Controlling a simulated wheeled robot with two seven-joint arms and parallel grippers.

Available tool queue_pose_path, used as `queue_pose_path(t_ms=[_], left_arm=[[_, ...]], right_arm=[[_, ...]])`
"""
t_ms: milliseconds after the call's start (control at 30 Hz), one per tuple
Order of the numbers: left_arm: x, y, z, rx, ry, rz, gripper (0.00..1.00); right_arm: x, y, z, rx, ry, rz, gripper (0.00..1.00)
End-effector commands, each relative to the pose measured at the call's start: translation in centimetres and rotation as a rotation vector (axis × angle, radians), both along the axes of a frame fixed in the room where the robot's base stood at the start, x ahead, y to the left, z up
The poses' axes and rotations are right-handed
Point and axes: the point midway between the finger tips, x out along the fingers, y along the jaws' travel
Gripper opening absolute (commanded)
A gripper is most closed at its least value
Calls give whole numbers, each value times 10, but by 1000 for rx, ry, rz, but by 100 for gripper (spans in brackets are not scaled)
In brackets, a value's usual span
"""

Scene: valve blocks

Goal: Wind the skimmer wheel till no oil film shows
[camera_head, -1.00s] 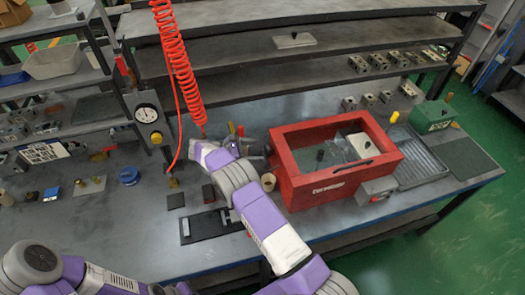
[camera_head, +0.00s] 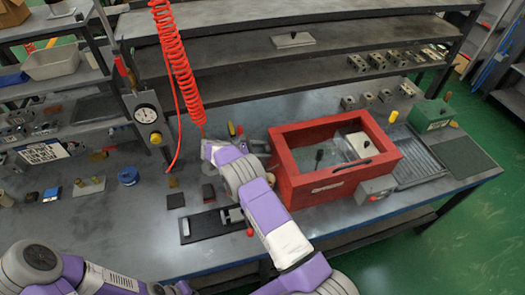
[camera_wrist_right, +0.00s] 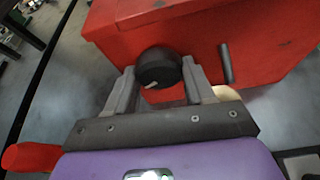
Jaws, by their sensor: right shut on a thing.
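The red open-topped tank (camera_head: 338,184) stands on the bench at the right, with a grey floor and a pale block showing inside. From this distance I cannot tell whether an oil film lies in it. The skimmer wheel, a black round knob with a pale mark (camera_wrist_right: 158,68), sits on the tank's red side wall (camera_wrist_right: 200,35) in the right wrist view. My right gripper (camera_wrist_right: 158,80) is shut on the wheel, one finger on each side. In the head view it reaches the tank's left side (camera_head: 262,147). My left arm shows at the lower left; its gripper is out of view.
A dark rod (camera_wrist_right: 226,62) sticks out of the tank wall beside the wheel. A grey switch box (camera_head: 376,189) is on the tank's front. A ribbed tray (camera_head: 420,160) and a green box (camera_head: 432,115) stand to the right. A red coiled hose (camera_head: 174,60) hangs behind my wrist.

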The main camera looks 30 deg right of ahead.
Motion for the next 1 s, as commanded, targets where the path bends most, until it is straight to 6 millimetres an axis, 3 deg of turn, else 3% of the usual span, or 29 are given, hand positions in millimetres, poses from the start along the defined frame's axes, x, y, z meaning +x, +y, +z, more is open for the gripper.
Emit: queue_pose_path(t_ms=[467, 1000], left_arm=[[0, 0, -10, 0, 0, 0, 0], [0, 0, -58, 0, 0, 0, 0]], right_arm=[[0, 1, -1, -32, -127, 1, 23], [-2, 1, -5, -146, -604, 3, 23]])
